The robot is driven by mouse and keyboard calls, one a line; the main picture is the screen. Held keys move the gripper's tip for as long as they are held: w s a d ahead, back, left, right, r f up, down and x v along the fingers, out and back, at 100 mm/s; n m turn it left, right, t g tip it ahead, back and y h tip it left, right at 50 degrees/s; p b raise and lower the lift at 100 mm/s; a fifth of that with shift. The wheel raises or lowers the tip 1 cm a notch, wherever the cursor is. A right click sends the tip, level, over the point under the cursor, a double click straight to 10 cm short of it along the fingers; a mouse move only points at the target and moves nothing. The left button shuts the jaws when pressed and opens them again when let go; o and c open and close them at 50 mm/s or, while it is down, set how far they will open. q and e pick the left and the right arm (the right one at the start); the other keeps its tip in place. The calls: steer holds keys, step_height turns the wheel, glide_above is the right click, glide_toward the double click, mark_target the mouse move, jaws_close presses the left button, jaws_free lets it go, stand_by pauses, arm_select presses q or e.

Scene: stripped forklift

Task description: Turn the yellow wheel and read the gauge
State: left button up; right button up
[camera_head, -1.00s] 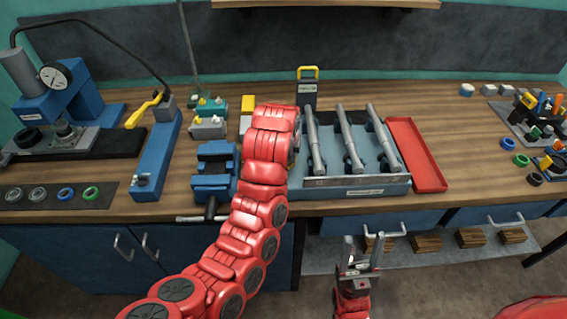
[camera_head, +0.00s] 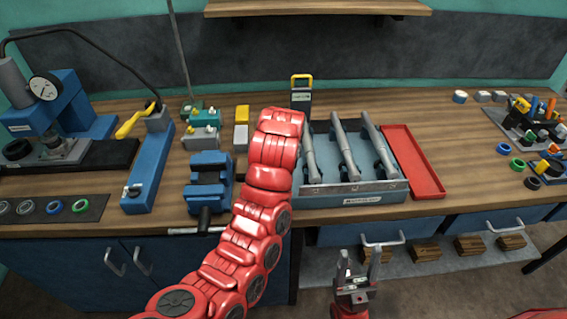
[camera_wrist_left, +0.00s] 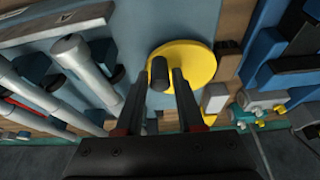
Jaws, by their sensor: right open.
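The yellow wheel (camera_wrist_left: 198,62), a flat disc with a dark upright knob (camera_wrist_left: 160,71), shows in the left wrist view on a blue-grey surface. My left gripper (camera_wrist_left: 158,80) is open, its fingers apart on either side of the knob; I cannot tell whether they touch it. In the head view my red left arm hides the wheel and left gripper. The round white gauge (camera_head: 44,88) is on the blue press at the far left; its reading is too small to make out. My right gripper (camera_head: 359,258) is open and empty, low in front of the bench.
A blue-grey tray (camera_head: 355,200) with several grey rods stands beside my left arm, with a red tray (camera_head: 413,163) right of it. A blue vise (camera_head: 208,185) and a blue block with a yellow lever (camera_head: 135,120) stand left.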

arm_select(q)
steer(key=shift+o, duration=1.3)
steer(key=p+v, duration=1.2)
steer(key=v, duration=0.5)
steer(key=shift+r, duration=0.15)
steer(key=shift+s, duration=0.1)
